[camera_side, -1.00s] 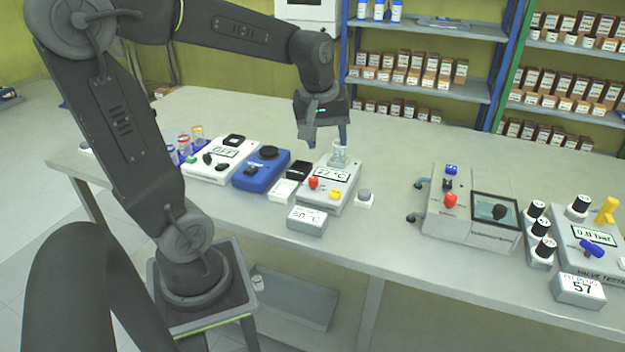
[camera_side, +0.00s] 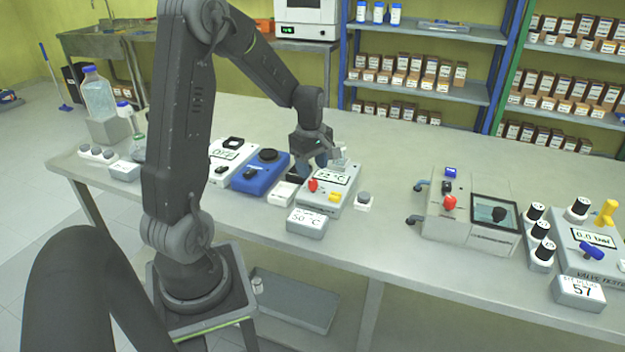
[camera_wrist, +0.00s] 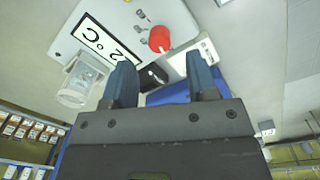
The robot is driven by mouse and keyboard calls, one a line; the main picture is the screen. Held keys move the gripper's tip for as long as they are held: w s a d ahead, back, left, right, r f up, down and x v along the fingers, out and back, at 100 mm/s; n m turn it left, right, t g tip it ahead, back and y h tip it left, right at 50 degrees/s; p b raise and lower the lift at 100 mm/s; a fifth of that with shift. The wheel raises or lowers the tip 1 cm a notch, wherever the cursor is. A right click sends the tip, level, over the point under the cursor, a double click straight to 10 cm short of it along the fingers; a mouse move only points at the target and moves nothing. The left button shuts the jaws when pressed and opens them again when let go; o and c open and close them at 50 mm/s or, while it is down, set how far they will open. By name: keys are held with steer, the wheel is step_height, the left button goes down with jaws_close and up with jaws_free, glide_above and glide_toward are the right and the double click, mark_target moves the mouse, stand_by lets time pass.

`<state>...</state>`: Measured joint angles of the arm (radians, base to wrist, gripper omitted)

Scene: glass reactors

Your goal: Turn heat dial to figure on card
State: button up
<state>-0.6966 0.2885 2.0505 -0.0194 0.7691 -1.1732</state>
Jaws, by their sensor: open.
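The grey heater box (camera_side: 330,201) stands on the bench with a display (camera_side: 332,178) whose figure ends in 2 °C. A card block (camera_side: 306,222) in front reads 50 °C. My gripper (camera_side: 312,164) is open, low over the heater's back left side. In the wrist view, its fingers (camera_wrist: 162,78) are apart, with a small black part (camera_wrist: 152,77) showing between them. The red dial (camera_wrist: 160,39) lies just beyond the fingertips, apart from them.
A glass beaker (camera_side: 339,158) stands at the heater's back, close to my gripper; it also shows in the wrist view (camera_wrist: 77,85). A blue device (camera_side: 254,175) and a small white block (camera_side: 283,192) stand to the left.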

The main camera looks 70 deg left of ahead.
mark_target(312, 181)
steer(key=shift+f, duration=2.4)
steer(key=c, duration=0.9)
steer(key=shift+c, duration=0.2)
